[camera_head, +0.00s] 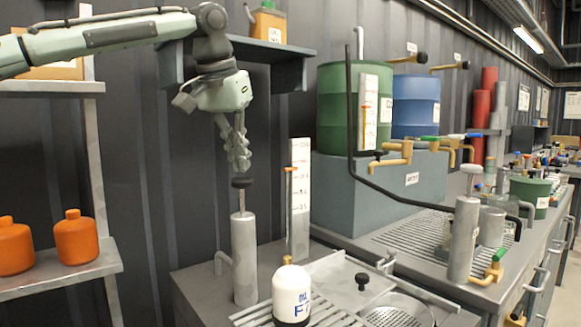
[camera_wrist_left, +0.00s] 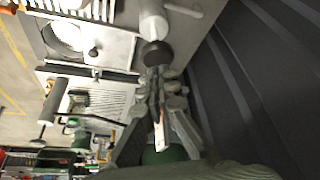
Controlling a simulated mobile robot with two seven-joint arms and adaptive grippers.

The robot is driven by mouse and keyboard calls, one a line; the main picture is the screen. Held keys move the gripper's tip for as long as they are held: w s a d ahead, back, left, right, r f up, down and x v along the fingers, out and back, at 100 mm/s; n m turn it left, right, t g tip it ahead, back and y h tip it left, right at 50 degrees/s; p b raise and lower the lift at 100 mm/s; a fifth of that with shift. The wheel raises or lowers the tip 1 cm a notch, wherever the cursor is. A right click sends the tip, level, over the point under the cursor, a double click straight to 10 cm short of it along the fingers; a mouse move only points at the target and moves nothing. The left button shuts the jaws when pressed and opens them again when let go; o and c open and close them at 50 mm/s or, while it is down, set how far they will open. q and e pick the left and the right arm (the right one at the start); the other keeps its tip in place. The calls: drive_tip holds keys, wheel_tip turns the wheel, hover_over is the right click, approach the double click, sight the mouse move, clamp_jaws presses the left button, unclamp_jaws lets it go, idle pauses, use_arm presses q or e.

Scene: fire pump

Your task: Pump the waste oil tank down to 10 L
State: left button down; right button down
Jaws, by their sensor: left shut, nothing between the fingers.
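A grey pump cylinder (camera_head: 244,258) stands upright on the near bench with a black knob (camera_head: 241,182) on its rod. My left gripper (camera_head: 240,166) is shut and empty, pointing down just above the knob. In the left wrist view the fingertips (camera_wrist_left: 157,78) are close to the same black knob (camera_wrist_left: 157,53); I cannot tell whether they touch it. A white level scale (camera_head: 300,200) stands behind the pump; its numbers are too small to read surely. A white container (camera_head: 291,290) stands in front of the pump. I cannot tell which vessel is the waste oil tank. My right gripper is not in view.
A green drum (camera_head: 338,106) and a blue drum (camera_head: 415,106) stand on a grey block (camera_head: 430,165) to the right. A second pump (camera_head: 464,238) and a bent black bar (camera_head: 349,110) are there. Orange jugs (camera_head: 76,237) sit on the left shelf. A dark wall shelf (camera_head: 285,74) is behind my gripper.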

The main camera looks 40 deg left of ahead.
sight(238, 180)
use_arm(q)
drive_tip(key=shift+f, duration=0.1)
idle(0.7)
drive_tip(key=shift+s+f, duration=0.1)
drive_tip(key=shift+f, duration=3.05)
drive_tip(key=shift+r, duration=3.2)
drive_tip(key=shift+f, duration=0.15)
drive_tip(key=shift+f, duration=3.1)
drive_tip(key=shift+r, duration=3.25)
